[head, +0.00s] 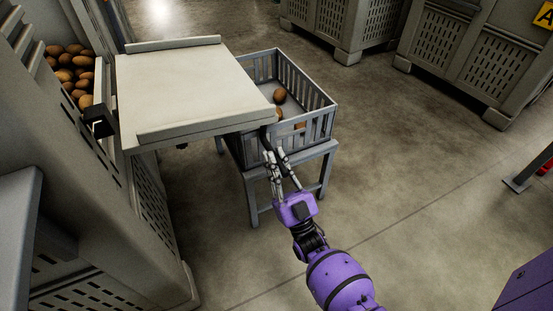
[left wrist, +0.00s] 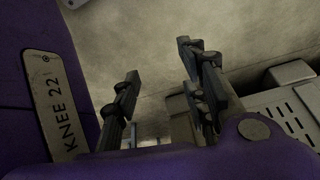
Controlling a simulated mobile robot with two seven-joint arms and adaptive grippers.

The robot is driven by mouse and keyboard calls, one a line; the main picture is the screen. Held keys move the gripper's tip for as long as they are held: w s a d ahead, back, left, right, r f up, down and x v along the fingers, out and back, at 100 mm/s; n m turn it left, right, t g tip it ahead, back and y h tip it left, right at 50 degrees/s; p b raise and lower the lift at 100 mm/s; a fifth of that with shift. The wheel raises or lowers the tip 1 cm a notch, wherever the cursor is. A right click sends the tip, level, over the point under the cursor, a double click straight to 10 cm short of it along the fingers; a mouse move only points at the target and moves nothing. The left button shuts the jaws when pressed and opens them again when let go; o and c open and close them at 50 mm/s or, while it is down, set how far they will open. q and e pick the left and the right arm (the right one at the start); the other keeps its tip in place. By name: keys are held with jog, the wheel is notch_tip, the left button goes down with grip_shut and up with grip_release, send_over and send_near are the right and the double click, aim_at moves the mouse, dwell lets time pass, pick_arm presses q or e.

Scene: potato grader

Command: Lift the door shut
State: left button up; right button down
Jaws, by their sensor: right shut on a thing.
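The door (head: 190,85) is a pale flat panel with raised side rims, lying out roughly level from the large bin (head: 150,205) on the left. Its outer end reaches over part of the slatted crate. My right gripper (head: 270,152) is at the door's near outer corner, shut on a dark part there that looks like a handle (head: 266,135); the fingers partly hide it. My left gripper (left wrist: 165,95) shows only in the left wrist view, with its fingers apart and nothing between them.
A grey slatted crate (head: 325,118) holding a few potatoes (head: 279,96) stands on a stand (head: 252,205) beneath the door's outer end. More potatoes (head: 72,68) lie in the bin behind the door. Large bins (head: 480,60) stand at the back right. The floor at right is mostly clear.

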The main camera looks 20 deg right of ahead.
pick_arm(q)
jog(key=shift+r, duration=0.1)
pick_arm(e)
jog(key=shift+d+r, duration=0.1)
jog(key=a+r+n+g+y+p, duration=0.3)
jog(key=r+n+g+y+p, duration=0.7)
jog(key=r+n+p, duration=1.3)
pick_arm(q)
jog(key=w+r+t+p, duration=0.1)
jog(key=r+p, duration=0.8)
jog(key=r, duration=1)
jog(key=w+r+n+t+p, duration=0.1)
jog(key=r+p, duration=0.8)
jog(key=r, duration=1.1)
jog(key=shift+w+t+p, duration=0.35)
jog(key=shift+w+t, duration=0.15)
jog(key=shift+w, duration=0.5)
pick_arm(e)
jog(key=a+r+n+g, duration=0.1)
jog(key=a+r+g, duration=0.3)
jog(key=a+r, duration=1.4)
jog(key=shift+s+a+n+y, duration=0.3)
jog(key=shift+a+y, duration=0.1)
jog(key=shift+a, duration=0.85)
jog(key=shift+f, duration=0.15)
